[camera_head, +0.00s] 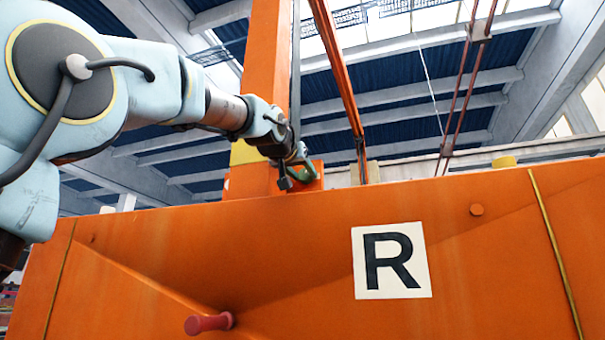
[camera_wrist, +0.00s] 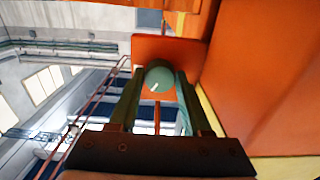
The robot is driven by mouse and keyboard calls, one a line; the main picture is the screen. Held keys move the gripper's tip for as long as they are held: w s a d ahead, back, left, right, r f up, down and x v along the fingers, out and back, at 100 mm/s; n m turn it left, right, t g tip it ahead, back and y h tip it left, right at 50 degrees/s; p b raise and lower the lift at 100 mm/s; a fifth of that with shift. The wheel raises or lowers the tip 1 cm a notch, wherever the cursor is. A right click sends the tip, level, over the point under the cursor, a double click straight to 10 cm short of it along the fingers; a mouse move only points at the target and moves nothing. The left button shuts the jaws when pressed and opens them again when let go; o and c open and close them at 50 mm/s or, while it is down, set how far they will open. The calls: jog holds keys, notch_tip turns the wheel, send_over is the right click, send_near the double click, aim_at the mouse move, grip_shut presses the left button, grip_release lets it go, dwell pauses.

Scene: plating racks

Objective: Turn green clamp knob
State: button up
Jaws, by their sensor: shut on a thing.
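The green clamp knob (camera_wrist: 159,78) is a round cap with a short white mark on its face. In the wrist view it sits between the two fingers of my gripper (camera_wrist: 160,88), which is shut on it. Behind it is an orange plate (camera_wrist: 185,50). In the head view my gripper (camera_head: 296,170) is at the top edge of the orange panel, by the orange post. A green clamp part (camera_head: 309,172) shows just right of it. The knob itself is hard to make out in the head view.
A large orange panel (camera_head: 150,265) with a white "R" sign (camera_head: 391,261) fills the lower head view. A red handle (camera_head: 208,323) sticks out low on it. An orange post (camera_head: 267,60) rises behind my gripper. A thin rod (camera_head: 340,70) slants beside the post.

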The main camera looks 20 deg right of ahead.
jog(key=shift+m, duration=0.3)
grip_shut()
jog(key=m, duration=0.5)
jog(key=m+p, duration=0.1)
jog(key=m, duration=0.5)
dwell(0.4)
jog(key=o, duration=1.2)
grip_release()
jog(key=shift+a, duration=0.1)
jog(key=b+v, duration=0.4)
jog(key=v, duration=0.5)
jog(key=shift+s+a+f, duration=0.1)
jog(key=shift+s+a, duration=0.5)
